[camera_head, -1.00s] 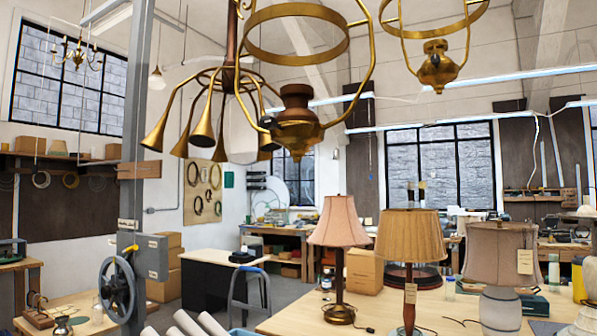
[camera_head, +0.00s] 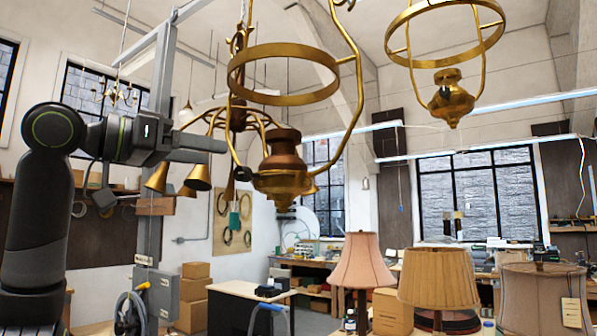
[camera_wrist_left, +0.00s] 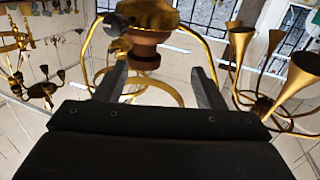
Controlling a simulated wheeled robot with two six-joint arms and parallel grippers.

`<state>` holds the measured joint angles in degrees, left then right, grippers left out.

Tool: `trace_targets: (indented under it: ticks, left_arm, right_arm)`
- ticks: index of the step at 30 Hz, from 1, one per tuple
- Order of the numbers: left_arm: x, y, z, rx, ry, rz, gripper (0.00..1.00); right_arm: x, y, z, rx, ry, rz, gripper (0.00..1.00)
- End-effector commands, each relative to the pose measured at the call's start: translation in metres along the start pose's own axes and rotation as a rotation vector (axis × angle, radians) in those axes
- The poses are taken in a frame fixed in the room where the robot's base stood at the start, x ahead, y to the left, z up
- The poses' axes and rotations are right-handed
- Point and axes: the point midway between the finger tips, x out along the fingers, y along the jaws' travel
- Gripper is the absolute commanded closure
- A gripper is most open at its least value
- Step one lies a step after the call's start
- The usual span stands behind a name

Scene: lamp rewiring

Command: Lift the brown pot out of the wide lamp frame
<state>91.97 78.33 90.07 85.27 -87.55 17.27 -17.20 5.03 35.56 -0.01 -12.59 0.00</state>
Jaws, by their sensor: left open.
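The brown pot (camera_head: 284,153) sits upright in the brass bowl at the bottom of the wide lamp frame (camera_head: 283,182), which hangs at the upper centre of the head view. A wide brass ring and curved side arms belong to this frame. My left gripper (camera_head: 226,148) is open, level with the pot and to its left, pointing right and apart from it. In the left wrist view the scene appears upside down: the brown pot (camera_wrist_left: 146,50) shows beyond the gap between the open left fingers (camera_wrist_left: 160,80). My right gripper is not in view.
A second hanging brass frame (camera_head: 451,104) is at the upper right. A chandelier with brass horns (camera_head: 197,178) hangs close behind my left gripper. Shaded lamps (camera_head: 368,262) stand on a table below. A grey post (camera_head: 158,100) rises behind my left arm.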

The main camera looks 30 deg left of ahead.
Motion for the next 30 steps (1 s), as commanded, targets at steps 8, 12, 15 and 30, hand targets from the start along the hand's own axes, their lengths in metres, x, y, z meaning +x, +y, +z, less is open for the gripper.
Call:
trace_targets:
  ticks: [8,12,15,30]
  left_arm:
    - [-0.03,0.026,-0.015,0.056,0.013,0.016,0.37]
    - [-0.001,0.027,-0.017,0.054,0.011,0.018,0.37]
    - [0.022,0.027,-0.018,0.054,0.012,0.019,0.37]
    - [0.084,0.028,-0.016,0.055,0.015,0.015,0.37]
  right_arm:
    - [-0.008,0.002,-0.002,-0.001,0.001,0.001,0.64]
    - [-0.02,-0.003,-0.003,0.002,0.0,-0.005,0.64]
    - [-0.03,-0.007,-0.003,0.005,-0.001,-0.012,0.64]
    - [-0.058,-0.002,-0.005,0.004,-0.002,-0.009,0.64]
